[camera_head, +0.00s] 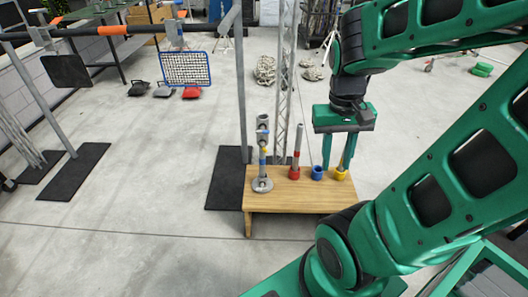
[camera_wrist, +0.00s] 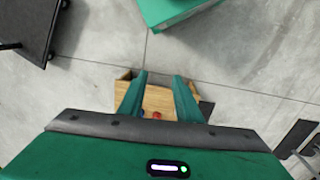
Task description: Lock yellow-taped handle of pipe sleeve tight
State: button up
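A grey pipe stand (camera_head: 262,160) with a round base and blue and yellow bands stands upright at the left of a wooden bench (camera_head: 270,197). At the bench's right, a rod in a yellow cup (camera_head: 341,174) stands partly hidden behind my gripper's right finger. I cannot tell which band is the yellow-taped handle. My gripper (camera_head: 337,167) points down over the bench's right part, beside that rod, with its fingers apart. In the wrist view my gripper (camera_wrist: 161,76) is also open, with nothing held between the fingers.
A grey rod in a red cup (camera_head: 295,170) and a blue cup (camera_head: 317,172) stand mid-bench. A lattice truss (camera_head: 283,70) and grey post (camera_head: 241,90) rise behind. Black mats (camera_head: 228,175) lie on the floor. Open concrete lies left of the bench.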

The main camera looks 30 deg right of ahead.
aim_at(262, 144)
jog(key=k, duration=1.15)
jog(key=u, duration=0.35)
jog(key=i, duration=0.7)
jog(key=z, duration=0.35)
